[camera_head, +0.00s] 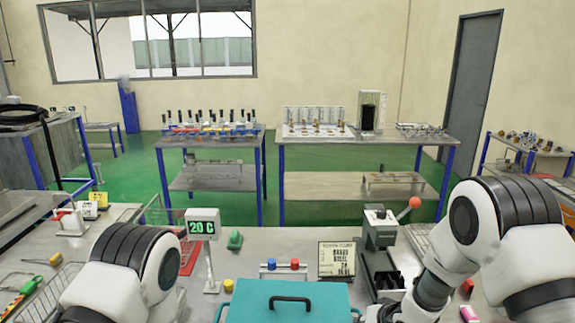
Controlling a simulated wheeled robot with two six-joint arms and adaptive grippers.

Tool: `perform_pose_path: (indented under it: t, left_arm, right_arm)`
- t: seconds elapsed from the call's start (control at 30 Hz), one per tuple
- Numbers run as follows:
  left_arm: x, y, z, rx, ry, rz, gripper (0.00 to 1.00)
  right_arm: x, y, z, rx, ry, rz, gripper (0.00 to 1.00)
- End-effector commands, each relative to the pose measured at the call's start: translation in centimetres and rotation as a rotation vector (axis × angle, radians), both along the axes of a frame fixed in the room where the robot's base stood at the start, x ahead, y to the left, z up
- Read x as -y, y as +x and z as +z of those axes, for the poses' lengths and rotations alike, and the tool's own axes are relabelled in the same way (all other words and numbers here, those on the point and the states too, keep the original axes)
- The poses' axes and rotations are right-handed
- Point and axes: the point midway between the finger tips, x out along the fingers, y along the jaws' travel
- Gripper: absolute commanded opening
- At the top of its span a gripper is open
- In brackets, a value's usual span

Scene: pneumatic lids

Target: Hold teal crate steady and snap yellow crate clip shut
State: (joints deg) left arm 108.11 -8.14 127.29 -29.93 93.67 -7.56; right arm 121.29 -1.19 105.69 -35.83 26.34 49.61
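The teal crate (330,297) is at the bottom middle of the head view, its lid down and a black handle (290,300) on top. Its front and lower part are cut off by the picture edge. I cannot make out a yellow clip on the crate. My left arm comes in at the lower left, and its gripper is below the picture. My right arm reaches down toward the crate's right side. A dark part of my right gripper (388,313) shows at the bottom edge, right of the crate; its fingers are not visible.
A display reading 20 C (203,224) stands left of the crate. A small yellow cylinder (228,285) is by its left edge. Behind are a rack with blue and red tops (283,265), a label sign (337,260) and a lever press (381,228). A wire basket (50,295) is at left.

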Motion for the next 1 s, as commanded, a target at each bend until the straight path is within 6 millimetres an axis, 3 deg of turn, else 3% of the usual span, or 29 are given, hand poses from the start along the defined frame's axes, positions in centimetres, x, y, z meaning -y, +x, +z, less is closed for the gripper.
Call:
perform_pose_path:
  t: [1.0]
  left_arm:
    - [0.05,0.72,0.54,0.001,-0.001,0.0,0.0]
  right_arm:
    - [0.03,-0.02,-0.04,-0.002,0.0,-0.002,0.0]
